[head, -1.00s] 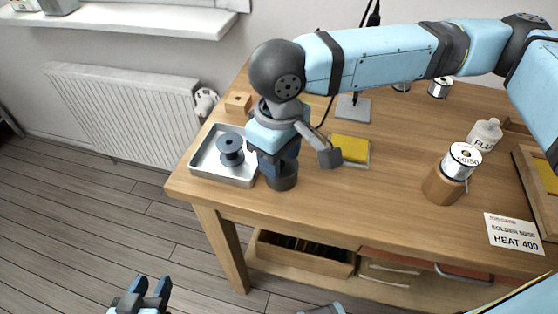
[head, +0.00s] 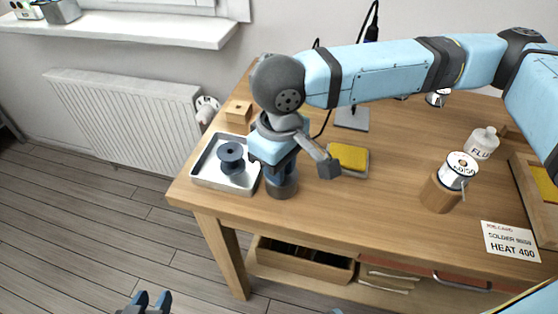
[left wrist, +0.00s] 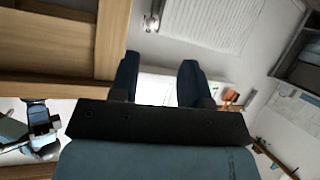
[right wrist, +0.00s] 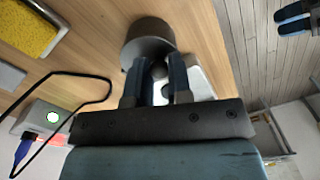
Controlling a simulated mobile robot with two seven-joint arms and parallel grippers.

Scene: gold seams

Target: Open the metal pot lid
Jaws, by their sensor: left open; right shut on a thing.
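The metal pot (head: 281,188) is a small dark grey cylinder near the table's front left corner. It also shows in the right wrist view (right wrist: 147,30) as a round grey body. My right gripper (head: 284,168) points down over it from above. Its fingers (right wrist: 157,78) are shut on a small grey rounded part at the pot's top, which looks like the lid's knob. I cannot tell whether the lid is raised. My left gripper (head: 151,298) is open and empty, low over the floor left of the table; its fingers (left wrist: 158,80) show apart.
A metal tray (head: 207,180) with a dark spool (head: 231,156) stands close left of the pot. A yellow sponge (head: 347,156) lies to the right. A solder spool on a wooden holder (head: 440,193), a flux bottle (head: 483,143) and a card (head: 510,241) are farther right.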

